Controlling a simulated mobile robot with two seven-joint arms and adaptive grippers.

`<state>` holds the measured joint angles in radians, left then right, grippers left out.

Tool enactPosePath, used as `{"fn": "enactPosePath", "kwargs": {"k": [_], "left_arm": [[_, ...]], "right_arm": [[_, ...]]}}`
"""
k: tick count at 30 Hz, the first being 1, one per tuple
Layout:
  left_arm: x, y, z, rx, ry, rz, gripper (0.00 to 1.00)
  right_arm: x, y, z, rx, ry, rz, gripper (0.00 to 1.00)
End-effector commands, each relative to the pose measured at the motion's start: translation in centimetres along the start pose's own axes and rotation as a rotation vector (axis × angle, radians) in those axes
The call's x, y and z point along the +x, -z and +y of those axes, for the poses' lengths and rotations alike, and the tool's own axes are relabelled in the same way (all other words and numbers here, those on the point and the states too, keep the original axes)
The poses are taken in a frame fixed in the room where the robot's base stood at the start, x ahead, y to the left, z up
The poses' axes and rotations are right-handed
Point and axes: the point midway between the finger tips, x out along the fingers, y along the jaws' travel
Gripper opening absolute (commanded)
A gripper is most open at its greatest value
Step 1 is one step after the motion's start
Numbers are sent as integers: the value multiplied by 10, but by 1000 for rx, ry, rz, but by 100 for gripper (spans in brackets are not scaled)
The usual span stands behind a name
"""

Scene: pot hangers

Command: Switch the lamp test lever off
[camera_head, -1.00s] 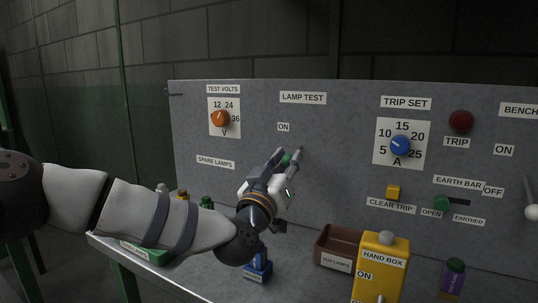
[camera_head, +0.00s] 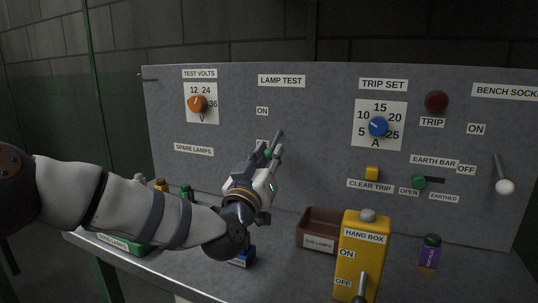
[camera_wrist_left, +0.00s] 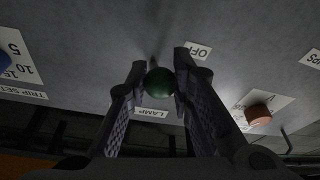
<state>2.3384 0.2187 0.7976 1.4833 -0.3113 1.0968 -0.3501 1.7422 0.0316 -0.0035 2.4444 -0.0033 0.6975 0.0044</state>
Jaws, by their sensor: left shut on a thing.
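The lamp test lever has a green ball knob (camera_head: 268,153), below the LAMP TEST label (camera_head: 281,81) and the ON label (camera_head: 262,111). My left gripper (camera_head: 271,152) is shut on this knob and hides part of it. In the left wrist view the green knob (camera_wrist_left: 158,83) sits between the two fingers of my left gripper (camera_wrist_left: 157,75). The OFF label (camera_wrist_left: 198,51) shows upside down beside one fingertip. In the head view the lower label is mostly hidden by the gripper. My right gripper is not in view.
The grey panel also bears an orange dial (camera_head: 198,104), a blue dial (camera_head: 378,126), a red lamp (camera_head: 437,101), a yellow button (camera_head: 372,173) and a white-knobbed lever (camera_head: 504,186). On the bench stand a brown bin (camera_head: 313,225), a yellow hand box (camera_head: 362,255) and a purple bottle (camera_head: 429,254).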

Motion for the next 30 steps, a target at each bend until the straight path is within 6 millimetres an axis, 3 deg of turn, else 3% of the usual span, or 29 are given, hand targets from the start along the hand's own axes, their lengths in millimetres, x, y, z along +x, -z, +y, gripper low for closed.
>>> {"fn": "enactPosePath", "kwargs": {"k": [5,6,8,17,20,30], "left_arm": [[-1,-4,-2,-1,4,-8,0],[-1,-3,-2,-1,4,-8,28],[0,-3,-2,-1,4,-6,41],[-1,-1,-1,0,1,-2,42],[-10,-1,0,-1,0,-3,42],[-96,-1,-1,-1,2,-6,42]], "right_arm": [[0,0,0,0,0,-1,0],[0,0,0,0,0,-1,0],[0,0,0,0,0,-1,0],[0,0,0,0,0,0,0],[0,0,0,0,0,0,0],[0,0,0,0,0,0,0]]}}
